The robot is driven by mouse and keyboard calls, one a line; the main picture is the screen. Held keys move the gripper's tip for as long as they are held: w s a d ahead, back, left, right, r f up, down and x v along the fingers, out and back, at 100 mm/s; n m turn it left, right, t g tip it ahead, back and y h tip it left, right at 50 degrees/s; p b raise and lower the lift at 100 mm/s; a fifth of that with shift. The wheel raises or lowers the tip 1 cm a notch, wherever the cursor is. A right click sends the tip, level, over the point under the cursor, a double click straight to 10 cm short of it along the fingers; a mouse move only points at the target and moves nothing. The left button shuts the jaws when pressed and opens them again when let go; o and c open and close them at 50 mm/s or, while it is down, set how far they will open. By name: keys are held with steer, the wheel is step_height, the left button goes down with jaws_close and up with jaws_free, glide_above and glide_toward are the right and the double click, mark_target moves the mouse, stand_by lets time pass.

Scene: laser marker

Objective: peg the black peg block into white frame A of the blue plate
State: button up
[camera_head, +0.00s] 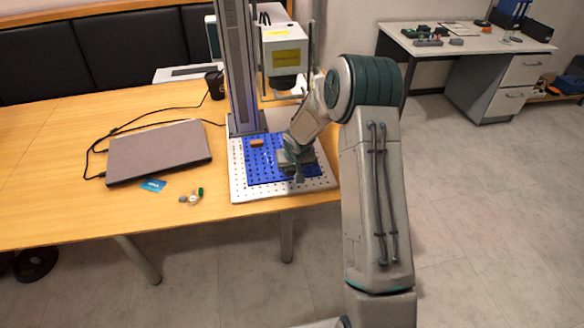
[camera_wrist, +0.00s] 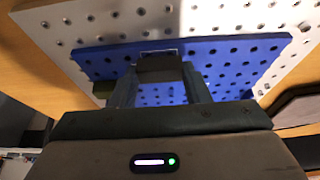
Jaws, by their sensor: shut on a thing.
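The blue plate (camera_head: 262,176) lies on the white perforated base under the laser marker; the wrist view also shows its blue perforated face (camera_wrist: 225,55). My gripper (camera_head: 297,172) is low over the right part of the plate in the head view. In the wrist view my gripper (camera_wrist: 160,74) is shut on the black peg block (camera_wrist: 159,67), held between the two fingertips. A thin white outline (camera_wrist: 158,51) shows on the plate just beyond the block. I cannot read which frame it is. The block's underside is hidden, so I cannot tell whether it touches the plate.
An orange block (camera_head: 256,142) sits on the plate's far left part. The laser marker column (camera_head: 238,70) and its white head (camera_head: 285,48) stand behind. A laptop (camera_head: 160,152), cables, a blue card (camera_head: 153,185) and small parts (camera_head: 192,197) lie to the left.

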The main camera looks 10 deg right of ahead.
steer(key=shift+f+b, duration=0.55)
steer(key=shift+b, duration=0.05)
steer(key=o, duration=1)
steer(key=shift+o, duration=0.2)
steer(key=shift+r, duration=0.1)
steer(key=v, duration=1.3)
steer(key=shift+r, duration=0.3)
steer(key=shift+s, duration=0.1)
steer(key=s+r, duration=0.3)
steer(key=s, duration=0.7)
steer(key=s+r+g, duration=0.1)
steer(key=s+r, duration=0.3)
steer(key=s, duration=0.6)
steer(key=s+r, duration=0.4)
steer(key=s, duration=0.6)
steer(key=shift+s+a+r+g, duration=0.2)
steer(key=shift+s+g, duration=0.1)
steer(key=shift+s, duration=0.1)
